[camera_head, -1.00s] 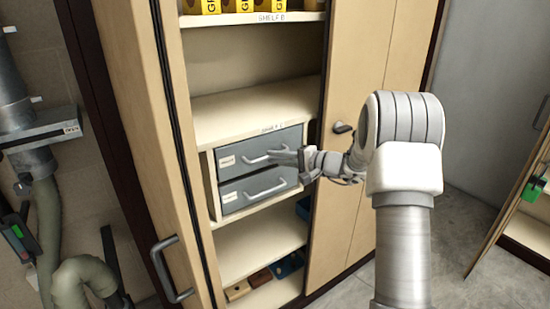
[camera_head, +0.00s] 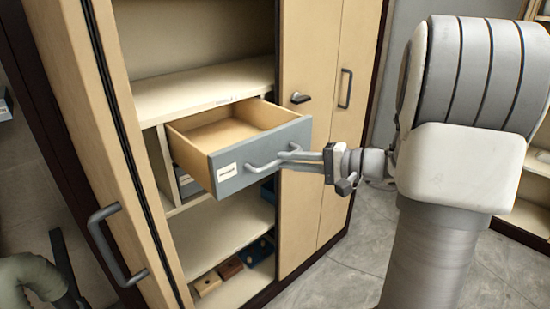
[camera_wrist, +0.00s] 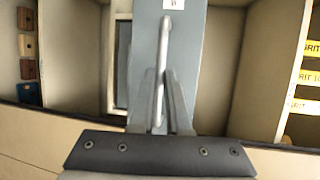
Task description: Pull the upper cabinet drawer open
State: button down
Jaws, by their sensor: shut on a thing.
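The upper cabinet drawer (camera_head: 258,158) is pulled well out of the cabinet in the head view. It has a grey-blue front with a white label and an empty wooden inside. Its bar handle (camera_head: 264,165) runs across the front. My gripper (camera_head: 290,157) is shut on the right part of this handle. In the wrist view my gripper's two fingers (camera_wrist: 160,98) stand on either side of the handle (camera_wrist: 162,50), with the drawer front (camera_wrist: 187,50) behind. The lower drawer (camera_head: 188,182) is mostly hidden behind the upper one.
The left cabinet door (camera_head: 88,110) stands open with a grey handle (camera_head: 108,245). The right doors (camera_head: 322,110) stand beside the drawer. A lower shelf (camera_head: 225,235) and several small blocks (camera_head: 232,267) lie below. Open floor (camera_head: 365,245) shows at the right front.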

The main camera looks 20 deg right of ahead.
jog(key=shift+s+d, duration=0.3)
jog(key=shift+s, duration=0.5)
jog(key=c, duration=0.9)
grip_release()
jog(key=p+v, duration=0.2)
jog(key=v, duration=1.5)
jog(key=shift+d+r, duration=0.15)
jog(key=shift+d, duration=0.05)
